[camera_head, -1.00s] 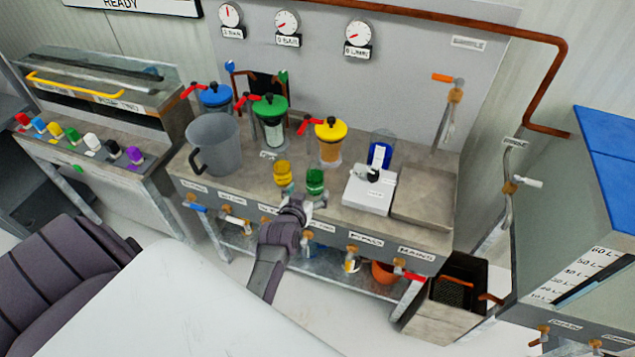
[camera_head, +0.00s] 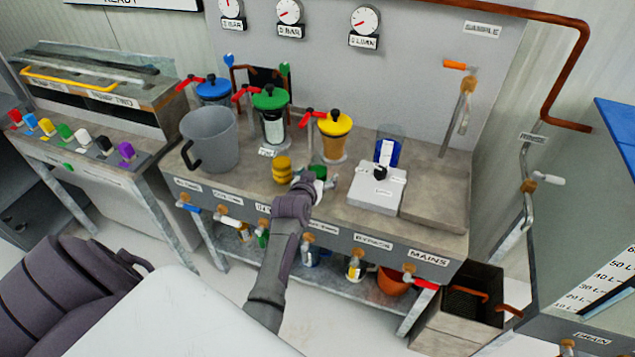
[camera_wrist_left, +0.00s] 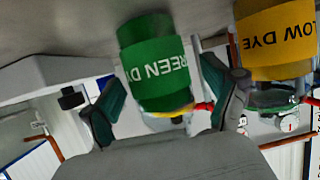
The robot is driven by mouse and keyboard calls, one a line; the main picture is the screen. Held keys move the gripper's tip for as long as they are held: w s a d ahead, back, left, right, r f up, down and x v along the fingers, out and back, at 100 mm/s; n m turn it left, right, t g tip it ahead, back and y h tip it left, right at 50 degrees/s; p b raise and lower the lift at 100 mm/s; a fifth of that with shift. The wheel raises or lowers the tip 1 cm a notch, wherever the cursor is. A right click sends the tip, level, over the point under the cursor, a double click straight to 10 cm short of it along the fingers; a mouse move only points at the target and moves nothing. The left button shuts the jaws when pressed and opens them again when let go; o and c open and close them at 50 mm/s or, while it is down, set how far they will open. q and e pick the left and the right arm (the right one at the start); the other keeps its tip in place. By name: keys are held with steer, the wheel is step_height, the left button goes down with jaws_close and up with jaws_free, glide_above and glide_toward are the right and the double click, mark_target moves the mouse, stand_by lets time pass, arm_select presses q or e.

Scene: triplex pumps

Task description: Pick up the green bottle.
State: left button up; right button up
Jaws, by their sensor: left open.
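The green bottle (camera_head: 318,172) stands on the bench top, mostly hidden behind my left gripper (camera_head: 316,188) in the head view. In the left wrist view, which looks upside down, the green bottle (camera_wrist_left: 155,62) is large and carries the lettering "GREEN DYE". My left gripper (camera_wrist_left: 163,103) is open, with one dark green finger on each side of the bottle in the picture. I see no clear contact, and I cannot tell how far the bottle is between the fingers. My right gripper is not in view.
A yellow dye bottle (camera_head: 282,170) stands close on the left; it also shows in the wrist view (camera_wrist_left: 275,40). A white scale (camera_head: 377,190) is close on the right. Behind are a yellow-lidded vessel (camera_head: 335,135) and a green-lidded one (camera_head: 271,115). A grey jug (camera_head: 209,140) stands left.

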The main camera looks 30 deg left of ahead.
arm_select(q)
steer(key=c, duration=1.4)
steer(key=shift+r, duration=0.1)
steer(key=shift+c, duration=0.2)
steer(key=shift+r, duration=0.15)
